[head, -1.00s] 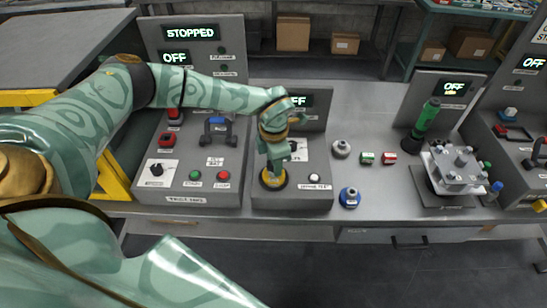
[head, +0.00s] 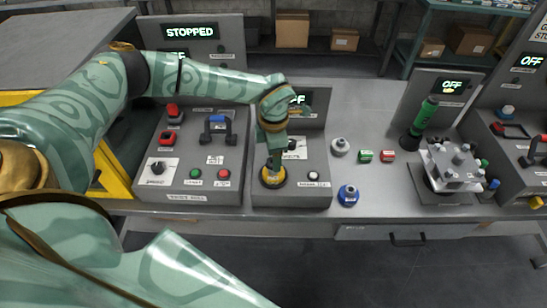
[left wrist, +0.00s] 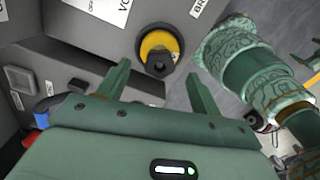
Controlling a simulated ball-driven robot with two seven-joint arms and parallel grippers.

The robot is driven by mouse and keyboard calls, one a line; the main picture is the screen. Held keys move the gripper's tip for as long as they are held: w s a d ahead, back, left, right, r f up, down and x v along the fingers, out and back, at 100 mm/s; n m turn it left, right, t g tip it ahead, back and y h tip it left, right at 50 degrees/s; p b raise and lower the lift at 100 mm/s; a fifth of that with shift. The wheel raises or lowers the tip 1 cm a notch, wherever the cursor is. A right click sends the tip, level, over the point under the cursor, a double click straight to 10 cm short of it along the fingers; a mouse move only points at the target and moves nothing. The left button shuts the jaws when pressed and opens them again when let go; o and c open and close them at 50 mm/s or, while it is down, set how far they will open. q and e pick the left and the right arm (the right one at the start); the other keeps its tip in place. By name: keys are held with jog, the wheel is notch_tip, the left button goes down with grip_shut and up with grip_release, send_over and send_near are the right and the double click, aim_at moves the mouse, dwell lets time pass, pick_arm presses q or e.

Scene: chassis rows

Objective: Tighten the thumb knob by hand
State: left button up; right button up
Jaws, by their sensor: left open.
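A dark knob on a round yellow base (head: 273,178) sits at the front left of the middle console (head: 290,196). I take it for the thumb knob. It also shows in the left wrist view as a black knob in a yellow ring (left wrist: 159,45). My left gripper (head: 272,163) points down at it in the head view. In the left wrist view the two fingers (left wrist: 160,88) are spread, with the knob beyond the gap between them. Nothing is held, and I see no clear contact. My right gripper is not in view.
A white button (head: 313,175) is right of the knob. A blue handle (head: 216,128) stands on the left console. A blue-capped part (head: 348,195) and a grey one (head: 340,146) sit on the bench. A clamped fixture (head: 453,165) is farther right.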

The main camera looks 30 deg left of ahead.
pick_arm(q)
notch_tip(320, 180, up, 13)
jog(key=p, duration=0.1)
dwell(0.5)
